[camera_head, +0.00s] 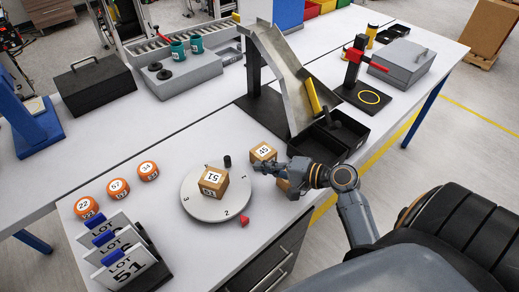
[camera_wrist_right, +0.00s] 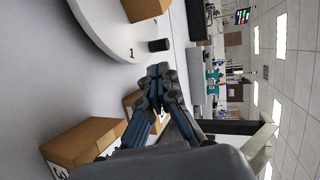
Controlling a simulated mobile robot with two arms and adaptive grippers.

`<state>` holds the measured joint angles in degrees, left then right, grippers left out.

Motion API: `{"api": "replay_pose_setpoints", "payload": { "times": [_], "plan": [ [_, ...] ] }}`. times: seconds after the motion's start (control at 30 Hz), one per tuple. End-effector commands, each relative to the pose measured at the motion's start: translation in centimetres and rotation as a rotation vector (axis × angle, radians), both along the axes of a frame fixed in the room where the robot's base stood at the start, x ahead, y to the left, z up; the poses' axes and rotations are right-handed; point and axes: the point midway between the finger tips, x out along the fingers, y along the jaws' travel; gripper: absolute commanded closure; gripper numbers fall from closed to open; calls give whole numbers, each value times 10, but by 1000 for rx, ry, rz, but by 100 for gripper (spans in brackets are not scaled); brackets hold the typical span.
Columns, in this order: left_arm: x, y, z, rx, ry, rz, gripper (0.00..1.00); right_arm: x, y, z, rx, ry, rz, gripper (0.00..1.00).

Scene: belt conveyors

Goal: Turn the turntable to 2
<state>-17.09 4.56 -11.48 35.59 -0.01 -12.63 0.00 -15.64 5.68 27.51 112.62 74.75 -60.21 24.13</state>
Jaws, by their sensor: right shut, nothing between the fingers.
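The turntable (camera_head: 215,209) is a round white disc on the white table, with dark numbers near its rim. A "2" shows at the front, near a red pointer (camera_head: 244,220) on the table. A cardboard box (camera_head: 213,182) labelled 51 sits on the disc. A black peg (camera_head: 227,160) stands at the disc's far side; it also shows in the right wrist view (camera_wrist_right: 158,45), beside a "1" on the disc. My right gripper (camera_head: 262,167) is shut and empty, just right of the disc. In the right wrist view its fingertips (camera_wrist_right: 158,72) are close to the peg. My left gripper is not in view.
A box labelled 45 (camera_head: 263,152) is beside my right gripper, and another box (camera_head: 283,184) is partly hidden by it. A metal chute (camera_head: 284,80) stands behind. Orange numbered pucks (camera_head: 118,187) and LOT cards (camera_head: 124,267) are at left.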

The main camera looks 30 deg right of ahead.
Motion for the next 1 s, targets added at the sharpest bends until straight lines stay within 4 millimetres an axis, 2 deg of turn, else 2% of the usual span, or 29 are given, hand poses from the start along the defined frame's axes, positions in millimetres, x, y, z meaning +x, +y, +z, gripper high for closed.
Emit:
{"api": "replay_pose_setpoints", "payload": {
  "times": [0.2,0.4,0.87,1.0],
  "plan": [
    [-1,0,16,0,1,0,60,35,21,-8,5,-1,-1,100],
    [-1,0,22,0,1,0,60,57,33,-18,2,-1,-2,100],
    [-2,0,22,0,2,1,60,63,37,-23,-1,0,0,100],
    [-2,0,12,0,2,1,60,68,38,-26,-3,-4,45,100]
  ]
}}
